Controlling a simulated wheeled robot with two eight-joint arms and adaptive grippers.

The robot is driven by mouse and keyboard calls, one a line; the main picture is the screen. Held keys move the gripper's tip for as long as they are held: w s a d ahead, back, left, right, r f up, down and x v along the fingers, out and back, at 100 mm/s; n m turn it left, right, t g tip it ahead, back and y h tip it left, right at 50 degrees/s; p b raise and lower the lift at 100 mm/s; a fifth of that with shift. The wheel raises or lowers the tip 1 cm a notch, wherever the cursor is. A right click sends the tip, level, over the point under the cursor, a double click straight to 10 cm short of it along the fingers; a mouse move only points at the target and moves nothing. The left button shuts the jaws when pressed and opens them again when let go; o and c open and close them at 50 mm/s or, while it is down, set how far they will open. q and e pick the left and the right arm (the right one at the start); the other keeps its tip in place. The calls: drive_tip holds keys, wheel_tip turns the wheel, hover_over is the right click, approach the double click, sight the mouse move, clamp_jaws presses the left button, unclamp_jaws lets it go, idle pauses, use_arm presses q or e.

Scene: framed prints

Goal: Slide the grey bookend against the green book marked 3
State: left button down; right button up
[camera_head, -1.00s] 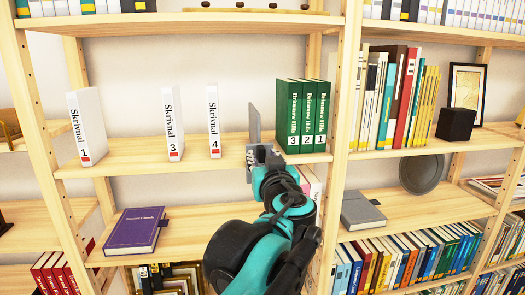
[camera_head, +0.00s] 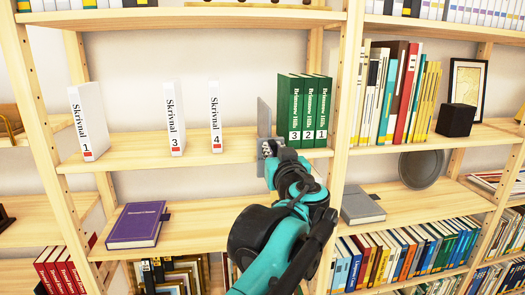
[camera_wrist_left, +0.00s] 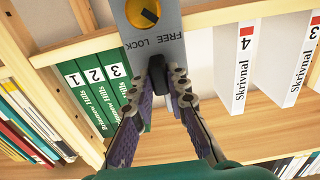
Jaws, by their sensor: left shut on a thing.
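The grey bookend (camera_head: 264,116) stands upright on the middle shelf (camera_head: 235,150), just left of the green books. The green book marked 3 (camera_head: 286,103) is the leftmost of the green row, beside green books 2 (camera_head: 309,110) and 1 (camera_head: 324,110). At most a narrow gap lies between bookend and book 3; I cannot tell if they touch. In the left wrist view the bookend (camera_wrist_left: 190,22) shows a yellow knob and FREE/LOCK lettering, with book 3 (camera_wrist_left: 116,78) close on its left. My left gripper (camera_wrist_left: 165,92) is shut on the bookend's dark front tab.
White books marked 4 (camera_head: 215,118), 3 (camera_head: 174,118) and 1 (camera_head: 88,122) stand apart to the left, with bare shelf between them and the bookend. A wooden upright (camera_head: 346,120) bounds the right side. A purple book (camera_head: 137,225) lies on the shelf below.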

use_arm(q)
drive_tip(key=d, duration=0.5)
drive_tip(key=shift+w, duration=0.4)
use_arm(e)
drive_tip(key=shift+w+d+r, duration=0.1)
drive_tip(key=shift+d, duration=0.2)
use_arm(q)
drive_tip(key=c, duration=1.5)
unclamp_jaws()
drive_tip(key=shift+a, duration=0.1)
use_arm(e)
drive_tip(key=shift+a, duration=0.1)
use_arm(q)
drive_tip(key=s, duration=0.4)
drive_tip(key=s+d, duration=0.1)
drive_tip(key=s, duration=0.3)
drive_tip(key=s+d, duration=0.1)
drive_tip(key=s, duration=0.3)
